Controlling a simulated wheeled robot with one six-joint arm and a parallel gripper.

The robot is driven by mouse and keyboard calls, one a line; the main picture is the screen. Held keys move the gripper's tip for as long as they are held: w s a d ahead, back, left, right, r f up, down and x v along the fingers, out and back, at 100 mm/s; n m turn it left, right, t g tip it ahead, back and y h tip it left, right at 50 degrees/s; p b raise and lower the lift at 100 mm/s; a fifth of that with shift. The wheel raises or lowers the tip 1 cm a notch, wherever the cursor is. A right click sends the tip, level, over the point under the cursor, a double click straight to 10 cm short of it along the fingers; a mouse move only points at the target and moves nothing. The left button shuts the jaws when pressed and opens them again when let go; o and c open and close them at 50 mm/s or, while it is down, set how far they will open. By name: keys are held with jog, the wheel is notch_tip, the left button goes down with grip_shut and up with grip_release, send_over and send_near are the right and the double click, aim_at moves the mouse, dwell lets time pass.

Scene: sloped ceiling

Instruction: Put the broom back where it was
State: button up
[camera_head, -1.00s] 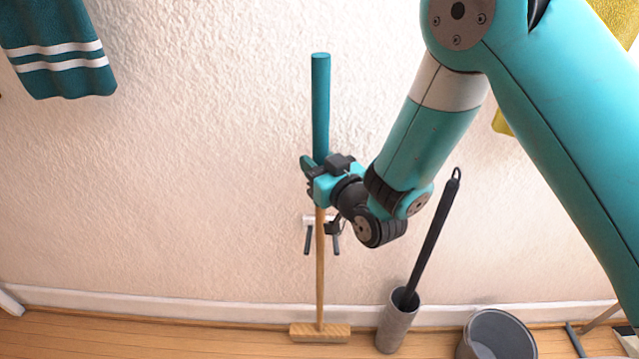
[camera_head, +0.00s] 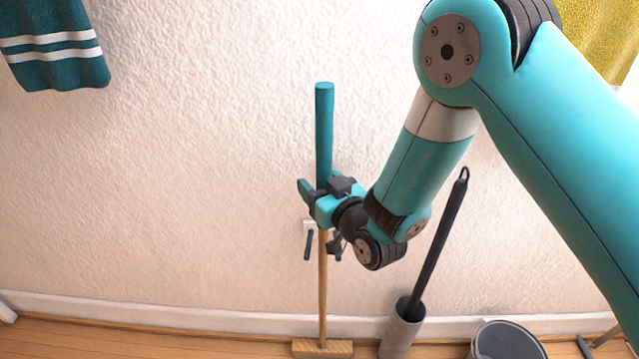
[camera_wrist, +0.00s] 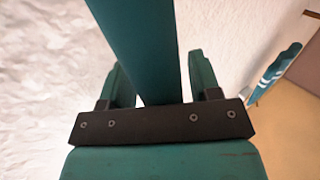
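The broom has a wooden lower stick, a teal upper handle (camera_head: 324,130) and a flat wooden head (camera_head: 322,348). It stands nearly upright in front of the wall. In the picture the stick passes between the prongs. I cannot tell whether it is seated there, or whether the head touches the floor.
A dark rod with a loop stands in a grey cylinder (camera_head: 402,335) to the right of the broom. A grey bucket (camera_head: 505,342) is further right. A striped teal towel (camera_head: 55,45) hangs at upper left. Wall and floor to the left are clear.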

jog(key=shift+s, duration=0.1)
jog(key=b+v, duration=0.2)
jog(key=v, duration=1)
jog(key=s+d+r+g+h, duration=0.2)
jog(key=s+d+r+g, duration=0.2)
jog(key=s, duration=0.5)
jog(key=s+d+r+g+h, duration=0.3)
jog(key=s+r+g, duration=0.5)
jog(key=g, duration=0.3)
jog(key=shift+s+d+r+n, duration=0.3)
jog(key=shift+s+d+r, duration=0.1)
jog(key=shift+d, duration=0.45)
